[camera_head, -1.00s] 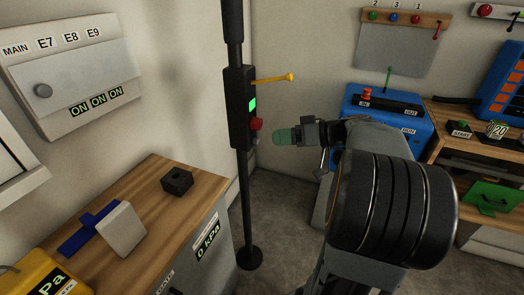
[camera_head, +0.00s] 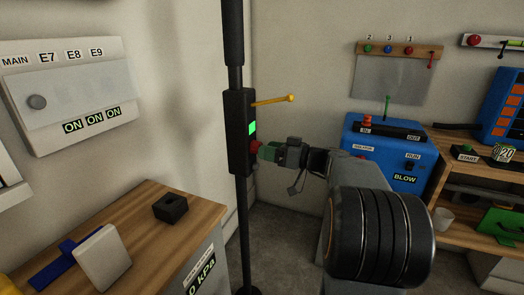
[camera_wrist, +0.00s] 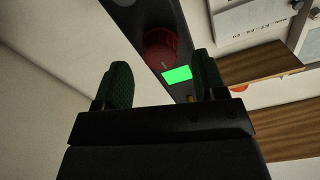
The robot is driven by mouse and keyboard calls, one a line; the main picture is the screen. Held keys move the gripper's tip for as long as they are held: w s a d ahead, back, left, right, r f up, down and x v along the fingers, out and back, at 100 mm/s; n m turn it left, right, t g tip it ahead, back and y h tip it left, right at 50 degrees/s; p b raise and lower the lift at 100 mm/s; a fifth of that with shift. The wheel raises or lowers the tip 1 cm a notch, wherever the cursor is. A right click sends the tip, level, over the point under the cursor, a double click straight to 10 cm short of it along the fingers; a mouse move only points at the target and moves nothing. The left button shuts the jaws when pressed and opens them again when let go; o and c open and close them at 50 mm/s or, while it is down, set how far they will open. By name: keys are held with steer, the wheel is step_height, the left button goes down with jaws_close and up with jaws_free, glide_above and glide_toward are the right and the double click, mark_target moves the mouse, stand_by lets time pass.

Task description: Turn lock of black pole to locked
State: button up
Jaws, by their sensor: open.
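The black pole (camera_head: 236,48) stands upright near the wall corner. Its black lock box (camera_head: 239,106) carries a lit green panel (camera_head: 252,127), a yellow lever (camera_head: 272,100) pointing right, and a red knob (camera_head: 256,147) low on its side. My gripper (camera_head: 264,151), with green fingertips, is right at the red knob in the head view. In the wrist view the open fingers (camera_wrist: 160,84) are spread apart. The red knob (camera_wrist: 160,48) lies ahead of and between them, and the green panel (camera_wrist: 177,75) shows near the right finger. Whether the fingers touch the knob cannot be told.
A wooden-topped counter (camera_head: 130,220) with a small black block (camera_head: 170,207) stands at left. A blue machine (camera_head: 400,176) and a wooden shelf (camera_head: 455,128) stand at right. A switch panel (camera_head: 75,90) hangs on the left wall. Floor shows between counter and machine.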

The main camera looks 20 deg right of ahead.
steer(key=shift+x, duration=1.4)
steer(key=shift+c, duration=0.2)
steer(key=c, duration=0.9)
